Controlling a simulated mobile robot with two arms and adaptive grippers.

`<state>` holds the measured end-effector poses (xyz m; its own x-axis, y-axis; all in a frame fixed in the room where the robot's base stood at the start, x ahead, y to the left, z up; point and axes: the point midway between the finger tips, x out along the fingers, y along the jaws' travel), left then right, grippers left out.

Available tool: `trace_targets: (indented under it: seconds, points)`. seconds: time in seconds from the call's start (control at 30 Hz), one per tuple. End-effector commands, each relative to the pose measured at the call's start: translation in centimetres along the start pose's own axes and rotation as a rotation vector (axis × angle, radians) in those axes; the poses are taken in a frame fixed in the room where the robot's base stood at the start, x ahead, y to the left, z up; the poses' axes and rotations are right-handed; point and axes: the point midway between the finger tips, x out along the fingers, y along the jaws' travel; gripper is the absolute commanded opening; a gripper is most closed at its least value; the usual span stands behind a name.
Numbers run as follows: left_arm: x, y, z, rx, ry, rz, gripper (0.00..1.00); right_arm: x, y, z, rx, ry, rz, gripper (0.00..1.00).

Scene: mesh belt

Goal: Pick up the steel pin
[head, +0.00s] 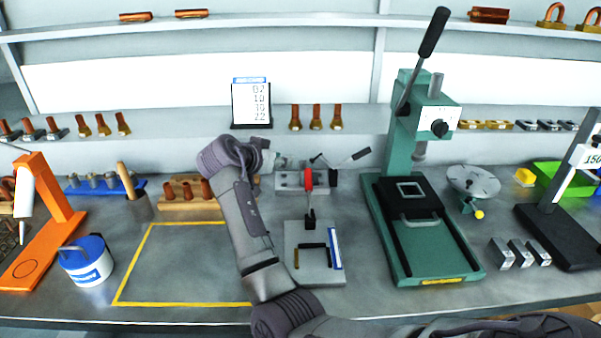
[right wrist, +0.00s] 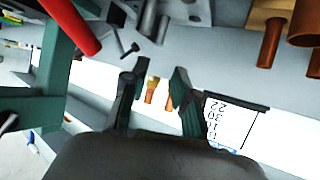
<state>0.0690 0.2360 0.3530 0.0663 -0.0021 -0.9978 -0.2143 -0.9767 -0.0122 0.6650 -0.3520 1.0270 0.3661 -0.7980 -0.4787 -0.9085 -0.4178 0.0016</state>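Several grey steel pins (head: 92,181) stand in a blue rack at the left back of the bench. In the right wrist view a grey cylinder (right wrist: 148,22) shows at the clamp fixture; I cannot tell whether it is a loose pin. The brass-coloured parts seen between the fingers are farther back. My left gripper is not in view.
A green press (head: 420,235) stands right of the fixture. A grey base plate (head: 318,268) with a red-handled clamp (head: 308,181) is in front. A sign (head: 251,104) stands on the ledge behind. The yellow-outlined area (head: 180,265) is clear apart from my arm.

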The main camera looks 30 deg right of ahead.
Motion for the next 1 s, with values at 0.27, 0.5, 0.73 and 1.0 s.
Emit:
trace_targets:
  seconds: [0.27,0.5,0.73,1.0]
  points:
    - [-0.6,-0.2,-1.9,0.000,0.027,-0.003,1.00,4.0,0.0,-0.1,0.000,0.000,0.000,0.29]
    - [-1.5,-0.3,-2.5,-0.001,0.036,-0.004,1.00,6.2,0.3,0.3,-0.003,-0.002,0.002,0.29]
    - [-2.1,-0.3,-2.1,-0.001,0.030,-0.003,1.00,9.3,0.4,0.7,-0.001,-0.002,0.002,0.29]
    - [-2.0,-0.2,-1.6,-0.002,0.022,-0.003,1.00,9.7,0.4,1.0,-0.001,-0.007,0.001,0.29]
